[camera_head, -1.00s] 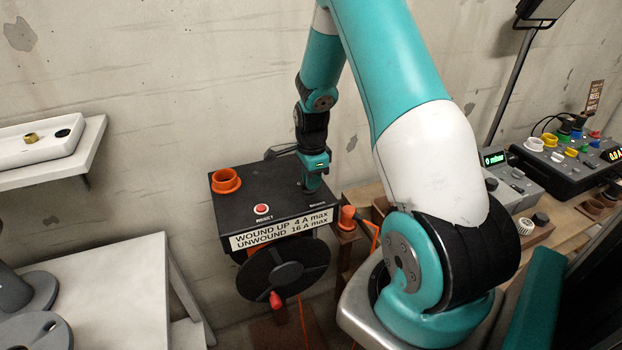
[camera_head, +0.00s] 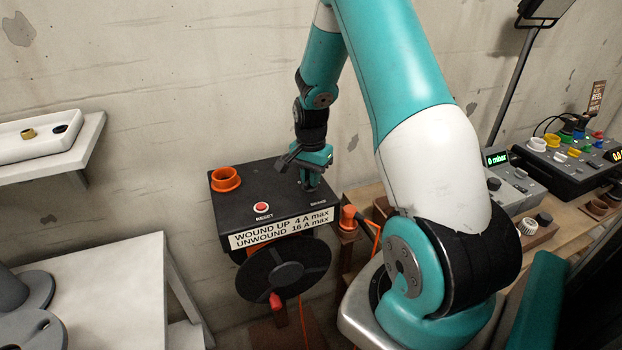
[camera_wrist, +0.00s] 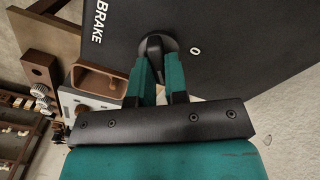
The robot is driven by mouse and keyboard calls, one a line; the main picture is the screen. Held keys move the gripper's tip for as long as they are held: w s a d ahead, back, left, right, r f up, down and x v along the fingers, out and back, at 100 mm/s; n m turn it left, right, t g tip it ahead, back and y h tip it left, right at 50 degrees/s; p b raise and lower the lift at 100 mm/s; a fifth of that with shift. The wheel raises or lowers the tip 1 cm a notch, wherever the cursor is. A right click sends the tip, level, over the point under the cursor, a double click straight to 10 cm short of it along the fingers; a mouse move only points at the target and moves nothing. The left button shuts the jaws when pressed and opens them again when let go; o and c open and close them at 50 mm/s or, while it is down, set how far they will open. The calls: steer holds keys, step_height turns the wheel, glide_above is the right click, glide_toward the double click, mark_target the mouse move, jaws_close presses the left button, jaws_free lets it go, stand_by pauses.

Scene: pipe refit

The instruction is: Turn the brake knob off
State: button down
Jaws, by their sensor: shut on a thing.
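The brake knob (camera_wrist: 155,46) is a dark round knob with a raised grip on top of the black reel box (camera_head: 235,205). In the wrist view my gripper (camera_wrist: 157,60) has its two teal fingers closed on the knob's grip. The word BRAKE is printed to the left of the knob and a 0 mark to its right. The head view shows my gripper (camera_head: 308,184) pointing down at the box's back right part, where the knob is mostly hidden behind the fingers.
The box top also bears an orange socket (camera_head: 225,179) and a red reset button (camera_head: 261,207). A black cable reel (camera_head: 284,266) with a red handle hangs below. A wooden bench with control boxes (camera_head: 512,185) stands right; a white table (camera_head: 110,290) stands left.

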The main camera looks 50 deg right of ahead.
steer(key=n, duration=0.5)
steer(key=shift+w+r+n+b, duration=0.1)
steer(key=shift+w+n+b, duration=0.2)
steer(key=shift+b, duration=0.1)
steer(key=shift+w+a+n+b, duration=0.1)
steer(key=shift+n+b, duration=0.2)
steer(key=shift+n, duration=2)
steer(key=shift+r, duration=0.1)
steer(key=c, duration=1.2)
jaws_free()
steer(key=shift+c, duration=0.2)
steer(key=shift+o, duration=0.5)
step_height(320, 180, up, 17)
steer(key=b, duration=0.3)
steer(key=shift+a+r, duration=0.1)
